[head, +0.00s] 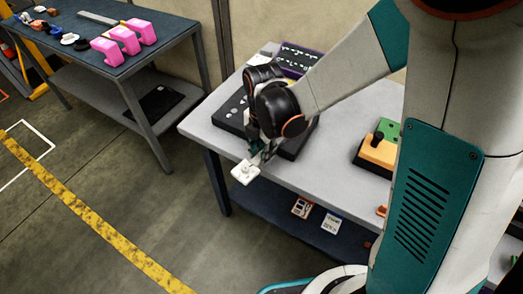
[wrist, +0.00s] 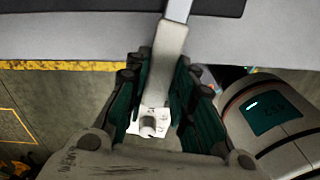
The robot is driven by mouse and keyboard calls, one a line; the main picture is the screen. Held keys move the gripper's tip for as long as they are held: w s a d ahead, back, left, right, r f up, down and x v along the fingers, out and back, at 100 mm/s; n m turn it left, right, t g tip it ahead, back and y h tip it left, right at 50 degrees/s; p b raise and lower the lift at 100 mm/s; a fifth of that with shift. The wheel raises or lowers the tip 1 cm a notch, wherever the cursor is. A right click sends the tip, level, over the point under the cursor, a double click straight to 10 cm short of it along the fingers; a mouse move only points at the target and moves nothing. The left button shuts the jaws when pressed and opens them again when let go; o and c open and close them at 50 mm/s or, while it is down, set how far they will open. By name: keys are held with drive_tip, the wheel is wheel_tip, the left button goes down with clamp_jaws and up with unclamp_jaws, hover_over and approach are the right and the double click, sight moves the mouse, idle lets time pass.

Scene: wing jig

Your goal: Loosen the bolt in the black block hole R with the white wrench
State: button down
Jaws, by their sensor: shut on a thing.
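My gripper (head: 260,150) is at the near left edge of the grey table. In the wrist view its green fingers (wrist: 160,72) are closed around the pale shaft of the white wrench (wrist: 171,40). The shaft runs away from me toward the dark block at the top of that view. A white square end with a round knob (wrist: 148,124) shows between the fingers, and it also hangs just past the table edge in the head view (head: 245,172). The black block (head: 230,113) lies on the table, partly behind my arm. Hole R, the bolt and the wrench's far tip cannot be seen.
The grey table (head: 330,170) also holds a purple-edged panel (head: 298,58) and an orange-and-green box with a black knob (head: 377,150). A lower shelf (head: 270,215) carries small cards. A blue-topped bench (head: 80,30) with pink blocks stands left. Floor between is clear.

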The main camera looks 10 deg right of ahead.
drive_tip(key=shift+s+d+n, duration=0.85)
drive_tip(key=shift+n, duration=0.25)
drive_tip(key=shift+s+d+r+n, duration=0.1)
drive_tip(key=shift+s+d+n, duration=0.25)
drive_tip(key=shift+d+n, duration=0.25)
drive_tip(key=shift+s+d+r+n, duration=0.1)
drive_tip(key=shift+s+d+n, duration=0.2)
drive_tip(key=shift+d+n, duration=0.3)
drive_tip(key=shift+s+d+r+n, duration=0.1)
drive_tip(key=shift+s+d+n, duration=0.15)
drive_tip(key=shift+d+n, duration=0.35)
drive_tip(key=shift+s+d+n, duration=0.25)
drive_tip(key=shift+d+n, duration=0.3)
drive_tip(key=shift+n, duration=0.05)
drive_tip(key=shift+s+d+n+b, duration=0.15)
drive_tip(key=shift+d+n+b, duration=0.15)
drive_tip(key=shift+d+n, duration=0.75)
